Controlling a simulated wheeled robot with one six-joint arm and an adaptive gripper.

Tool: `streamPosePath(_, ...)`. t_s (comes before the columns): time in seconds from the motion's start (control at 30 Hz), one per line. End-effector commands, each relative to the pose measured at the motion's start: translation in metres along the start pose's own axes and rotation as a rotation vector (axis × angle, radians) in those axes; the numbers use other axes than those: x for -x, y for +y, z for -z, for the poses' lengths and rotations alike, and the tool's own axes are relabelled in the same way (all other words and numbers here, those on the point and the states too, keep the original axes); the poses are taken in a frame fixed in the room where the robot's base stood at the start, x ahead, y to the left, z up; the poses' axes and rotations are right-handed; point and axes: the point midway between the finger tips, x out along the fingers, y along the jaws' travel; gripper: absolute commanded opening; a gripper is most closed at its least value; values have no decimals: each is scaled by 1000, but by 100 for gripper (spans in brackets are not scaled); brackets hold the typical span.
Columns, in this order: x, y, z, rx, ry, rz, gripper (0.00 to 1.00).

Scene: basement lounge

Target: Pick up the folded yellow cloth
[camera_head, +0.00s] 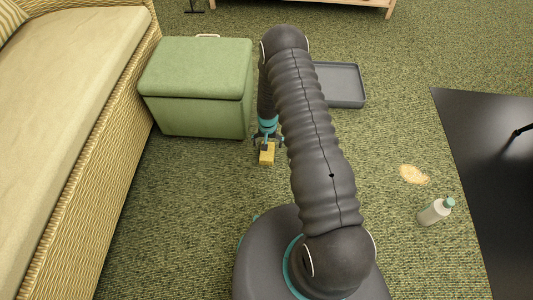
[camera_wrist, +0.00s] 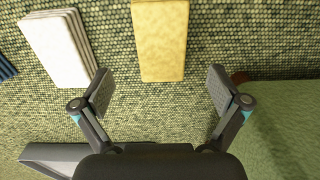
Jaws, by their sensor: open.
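The folded yellow cloth (camera_head: 266,158) lies on the green carpet in front of the green storage box. It is a flat yellow block in the wrist view (camera_wrist: 160,40), at the top middle, cut off by the top edge. My gripper (camera_head: 268,141) is right by it in the head view. In the wrist view my gripper (camera_wrist: 161,88) is open, with nothing between its fingers. The cloth's near end lies just beyond the gap between the fingertips, roughly centred. Whether the fingertips are at the cloth's height I cannot tell.
A white layered stack (camera_wrist: 58,48) lies left of the cloth. The green box (camera_head: 195,90) stands close by, right in the wrist view (camera_wrist: 290,125). A grey tray (camera_head: 342,84) lies behind my arm. A bottle (camera_head: 434,212) and beige crumbs (camera_head: 413,174) lie near a black table (camera_head: 485,150). A wicker sofa (camera_head: 115,170) is left.

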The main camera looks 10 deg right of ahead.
Motion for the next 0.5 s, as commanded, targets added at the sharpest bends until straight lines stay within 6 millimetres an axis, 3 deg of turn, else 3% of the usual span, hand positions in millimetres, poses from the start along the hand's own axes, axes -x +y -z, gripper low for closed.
streamPosePath(0.17, -9, 0, -1, 0, -1, 0, 98)
streamPosePath(0.5, -52, -2, -6, 0, 0, 0, 98)
